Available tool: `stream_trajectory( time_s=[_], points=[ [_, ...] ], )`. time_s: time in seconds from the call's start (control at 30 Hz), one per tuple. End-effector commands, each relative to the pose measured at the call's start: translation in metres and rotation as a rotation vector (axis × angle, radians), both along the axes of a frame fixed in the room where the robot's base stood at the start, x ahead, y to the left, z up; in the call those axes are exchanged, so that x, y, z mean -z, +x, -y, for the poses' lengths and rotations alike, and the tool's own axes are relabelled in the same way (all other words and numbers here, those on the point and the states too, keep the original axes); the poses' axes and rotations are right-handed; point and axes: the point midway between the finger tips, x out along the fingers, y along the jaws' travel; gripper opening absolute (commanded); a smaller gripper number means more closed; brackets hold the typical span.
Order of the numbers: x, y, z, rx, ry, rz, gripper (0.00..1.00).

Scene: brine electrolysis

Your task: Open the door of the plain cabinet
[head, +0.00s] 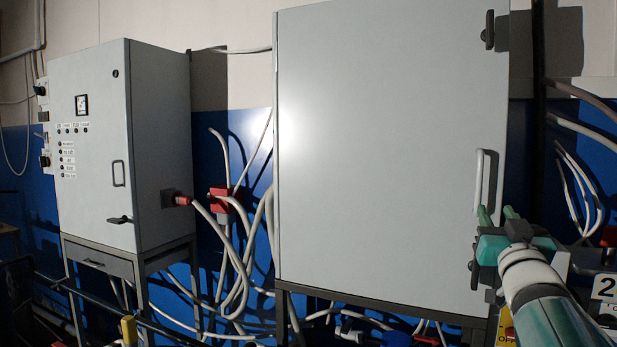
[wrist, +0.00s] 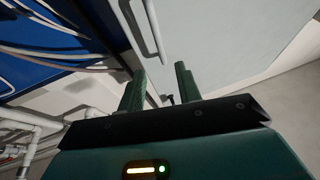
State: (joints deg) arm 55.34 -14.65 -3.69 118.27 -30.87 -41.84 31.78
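The plain cabinet (head: 380,150) is a large light grey box with a flat, unmarked door, which looks shut. A white bar handle (head: 479,185) stands upright near the door's right edge. Dark fittings (head: 488,30) sit above and below it on that edge. My gripper (head: 497,214) is at the handle's lower end in the head view; whether they touch is unclear. In the wrist view the two green fingers of my gripper (wrist: 160,85) are apart with nothing seen between them. The handle (wrist: 150,30) lies just beyond the fingertips, with the door (wrist: 225,45) behind it.
A smaller cabinet (head: 90,180) with a meter, labelled buttons and a handle stands on a metal frame at the left. Thick grey cables and red plugs (head: 222,200) hang between the cabinets. More cables (head: 580,180) and a sign (head: 606,287) are at the right.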

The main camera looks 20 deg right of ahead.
Motion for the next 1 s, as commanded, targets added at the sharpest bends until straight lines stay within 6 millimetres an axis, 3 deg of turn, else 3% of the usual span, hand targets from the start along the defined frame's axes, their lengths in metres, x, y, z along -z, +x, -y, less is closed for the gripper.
stream_trajectory(
  time_s=[0.63, 1.0],
  points=[
    [-0.042, 0.085, 0.066, 0.001, 0.003, -0.002, 0.34],
    [-0.049, 0.097, 0.073, 0.0, 0.003, -0.003, 0.34]
  ],
)
